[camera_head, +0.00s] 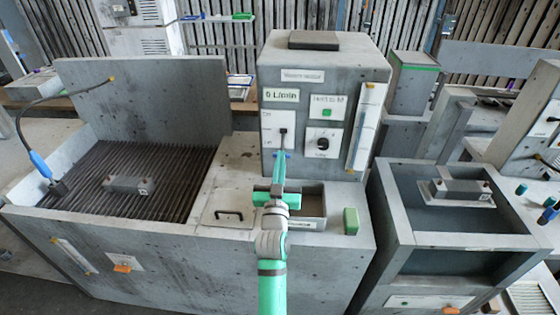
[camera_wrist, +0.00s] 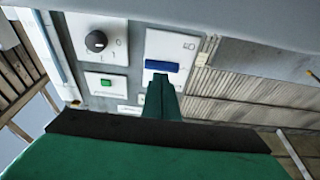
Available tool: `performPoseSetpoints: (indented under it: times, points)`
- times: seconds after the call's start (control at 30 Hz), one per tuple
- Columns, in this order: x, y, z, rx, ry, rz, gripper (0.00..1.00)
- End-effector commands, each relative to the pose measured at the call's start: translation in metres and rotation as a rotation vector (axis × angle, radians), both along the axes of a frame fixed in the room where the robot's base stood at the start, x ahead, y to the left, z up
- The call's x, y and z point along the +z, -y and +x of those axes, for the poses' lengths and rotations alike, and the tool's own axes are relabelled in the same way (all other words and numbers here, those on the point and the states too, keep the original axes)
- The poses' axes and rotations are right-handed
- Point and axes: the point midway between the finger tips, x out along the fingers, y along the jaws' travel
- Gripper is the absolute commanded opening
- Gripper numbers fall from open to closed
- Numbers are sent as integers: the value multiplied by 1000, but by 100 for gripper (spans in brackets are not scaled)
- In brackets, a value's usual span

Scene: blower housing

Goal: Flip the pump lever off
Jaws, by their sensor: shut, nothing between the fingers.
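The pump lever (camera_head: 283,132) is a small dark handle on a white plate on the front of the grey control housing (camera_head: 275,75). The plate carries small lettering at its upper and lower left. The display label (camera_head: 282,95) reads 0 L/min.
Right of the lever are a black rotary knob (camera_head: 323,144), a green button (camera_head: 327,113) and a vertical gauge tube (camera_head: 364,125). A slatted work bed (camera_head: 140,165) lies left. A green block (camera_head: 351,221) stands on the ledge below the panel.

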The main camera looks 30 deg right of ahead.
Motion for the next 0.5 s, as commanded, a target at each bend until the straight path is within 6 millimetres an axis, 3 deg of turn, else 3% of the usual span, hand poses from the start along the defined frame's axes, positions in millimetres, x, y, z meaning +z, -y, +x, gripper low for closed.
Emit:
performPoseSetpoints:
  times: [0.27,0.5]
  points:
    - [0,-2,-3,-1,-7,4,0]
    - [18,-12,-25,-12,-4,1,0]
